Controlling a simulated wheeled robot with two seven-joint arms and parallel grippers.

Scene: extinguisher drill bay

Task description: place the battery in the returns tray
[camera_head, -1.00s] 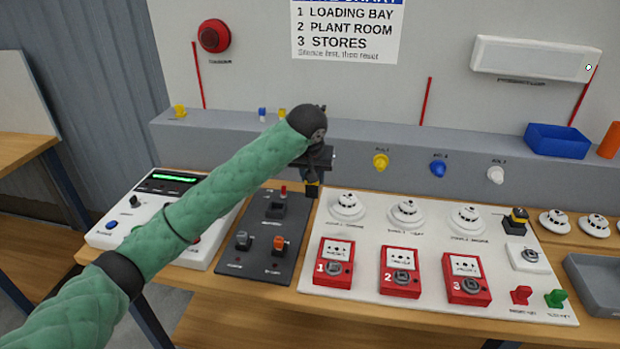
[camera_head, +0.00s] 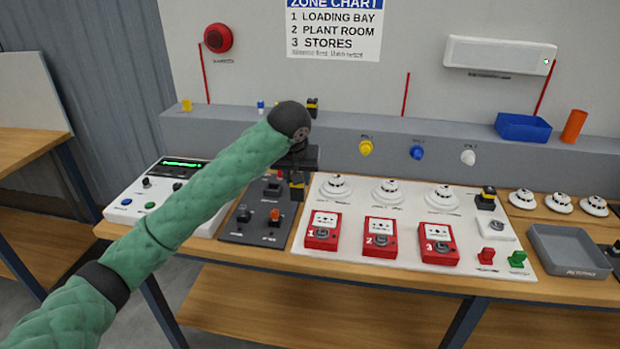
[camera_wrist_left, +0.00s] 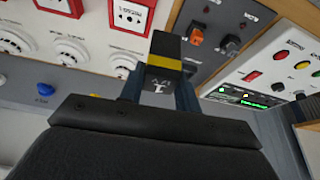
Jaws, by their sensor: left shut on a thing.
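The battery is a dark block with a yellow band; it shows in the head view (camera_head: 297,184) and in the left wrist view (camera_wrist_left: 165,67). My left gripper (camera_wrist_left: 160,90) is shut on it and holds it above the dark grey switch panel, near the left edge of the white board. In the head view my wrist and gripper (camera_head: 297,172) hide part of it. The returns tray (camera_head: 545,238) is a grey, shallow, empty tray at the right of the bench, well apart from the battery. My right gripper is not in view.
The white board (camera_head: 400,258) with detectors and red call points lies between battery and tray. A similar black-and-yellow block (camera_head: 486,198) stands on it. A blue bin (camera_head: 523,127) and an orange cylinder (camera_head: 573,126) sit on the back ledge. Detectors (camera_head: 558,202) lie behind the tray.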

